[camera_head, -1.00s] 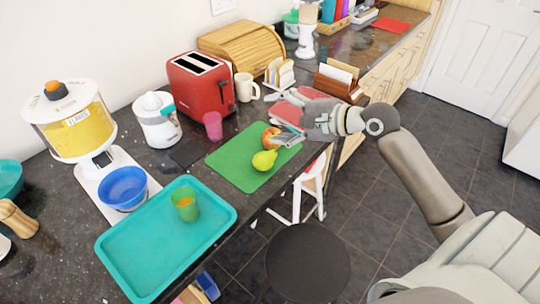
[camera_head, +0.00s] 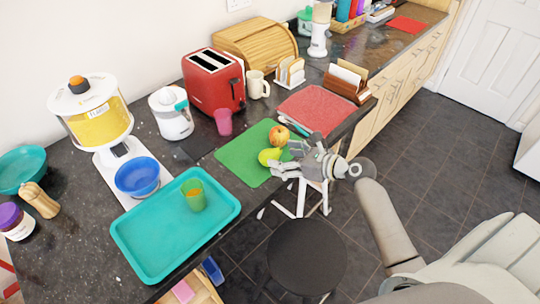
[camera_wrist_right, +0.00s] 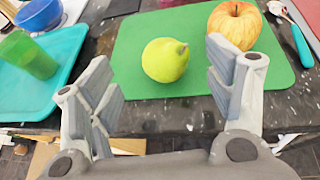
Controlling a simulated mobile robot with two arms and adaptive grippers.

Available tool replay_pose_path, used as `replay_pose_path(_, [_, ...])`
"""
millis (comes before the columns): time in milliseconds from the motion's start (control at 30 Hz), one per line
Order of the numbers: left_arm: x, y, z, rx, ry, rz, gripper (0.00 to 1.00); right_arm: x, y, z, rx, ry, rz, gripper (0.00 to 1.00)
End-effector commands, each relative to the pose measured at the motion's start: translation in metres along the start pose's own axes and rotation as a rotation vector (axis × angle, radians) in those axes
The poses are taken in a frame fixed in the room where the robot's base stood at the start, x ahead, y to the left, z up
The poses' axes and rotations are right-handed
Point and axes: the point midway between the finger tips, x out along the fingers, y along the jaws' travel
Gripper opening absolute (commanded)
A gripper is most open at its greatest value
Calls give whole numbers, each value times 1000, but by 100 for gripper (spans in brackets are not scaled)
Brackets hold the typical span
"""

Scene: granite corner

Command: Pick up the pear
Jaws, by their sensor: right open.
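The yellow-green pear (camera_head: 266,157) lies on the green cutting board (camera_head: 236,160), near its front edge. It also shows in the right wrist view (camera_wrist_right: 165,60), between my fingers in the picture and beyond them. My right gripper (camera_head: 283,158) is open and empty at the counter's front edge, just right of the pear. I see no contact with the pear. A red-yellow apple (camera_head: 279,135) sits behind the pear on the board; in the right wrist view the apple (camera_wrist_right: 235,24) is beyond the right finger. My left gripper is not in view.
A teal tray (camera_head: 150,262) with a green cup (camera_head: 193,195) stands left of the board. A pink cup (camera_head: 223,122) and red toaster (camera_head: 214,82) stand behind it. A red mat (camera_head: 318,108) lies to the right. A round dark stool (camera_head: 305,256) stands below the counter.

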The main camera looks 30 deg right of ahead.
Motion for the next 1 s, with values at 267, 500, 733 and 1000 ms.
replay_pose_path(267, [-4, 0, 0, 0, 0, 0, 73, 23, -2, -8, 0, 1, 0, 75])
replay_pose_path(500, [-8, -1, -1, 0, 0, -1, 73, 50, -2, -12, -1, 0, 0, 75])
replay_pose_path(733, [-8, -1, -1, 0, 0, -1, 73, 54, -3, -12, -3, 0, 0, 75])
replay_pose_path(1000, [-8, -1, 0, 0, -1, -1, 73, 54, -3, -13, -3, 1, 0, 54])
